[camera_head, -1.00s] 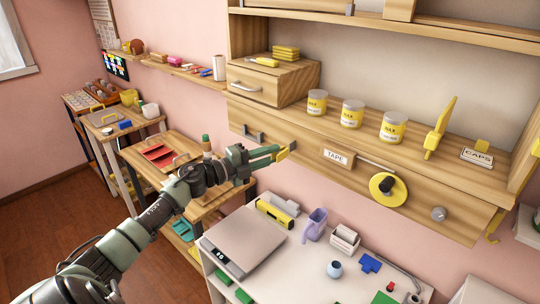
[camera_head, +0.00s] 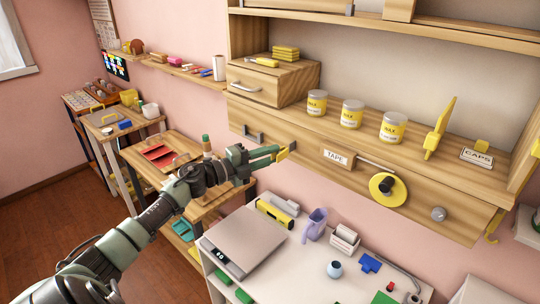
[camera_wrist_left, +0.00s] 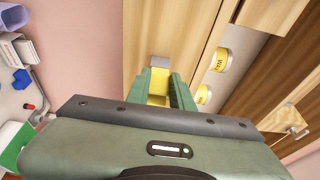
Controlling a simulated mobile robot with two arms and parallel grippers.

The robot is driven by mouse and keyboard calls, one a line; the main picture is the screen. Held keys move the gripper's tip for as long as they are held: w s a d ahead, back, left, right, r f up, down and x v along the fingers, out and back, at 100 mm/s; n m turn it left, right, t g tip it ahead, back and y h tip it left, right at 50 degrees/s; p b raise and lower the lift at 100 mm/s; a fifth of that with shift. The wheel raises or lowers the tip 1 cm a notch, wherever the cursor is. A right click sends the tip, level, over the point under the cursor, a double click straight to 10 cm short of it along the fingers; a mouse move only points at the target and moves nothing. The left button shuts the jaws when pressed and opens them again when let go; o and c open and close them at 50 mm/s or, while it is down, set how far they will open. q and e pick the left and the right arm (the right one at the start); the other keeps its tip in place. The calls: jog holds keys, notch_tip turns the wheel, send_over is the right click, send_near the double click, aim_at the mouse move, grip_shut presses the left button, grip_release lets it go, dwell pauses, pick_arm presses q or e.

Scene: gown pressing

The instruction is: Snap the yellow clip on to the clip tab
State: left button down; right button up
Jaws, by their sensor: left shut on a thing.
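My left gripper (camera_head: 276,153) is shut on the yellow clip (camera_head: 284,152), in front of the wooden shelf's front board. In the left wrist view the yellow clip (camera_wrist_left: 159,88) sits between the green fingers of the left gripper (camera_wrist_left: 162,95). A grey piece (camera_wrist_left: 160,62) shows just beyond the clip, at the board; it may be the clip tab. I cannot tell whether the clip touches it. Grey metal tabs (camera_head: 252,134) show on the board to the left of the gripper. My right gripper is not in view.
A TAPE label (camera_head: 338,157) and a yellow tape roll (camera_head: 388,187) are on the board to the right. Several jars (camera_head: 351,114) stand on the shelf above. Below is a white table (camera_head: 290,275) with a scale (camera_head: 243,240) and a purple jug (camera_head: 315,224).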

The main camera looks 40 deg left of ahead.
pick_arm(q)
jog(key=shift+w, duration=0.15)
jog(key=shift+w+d, duration=0.1)
jog(key=shift+w, duration=0.65)
jog(key=shift+w+b, duration=0.4)
jog(key=shift+w, duration=0.05)
dwell(0.7)
jog(key=shift+w, duration=0.1)
jog(key=shift+w, duration=0.2)
jog(key=shift+d, duration=0.1)
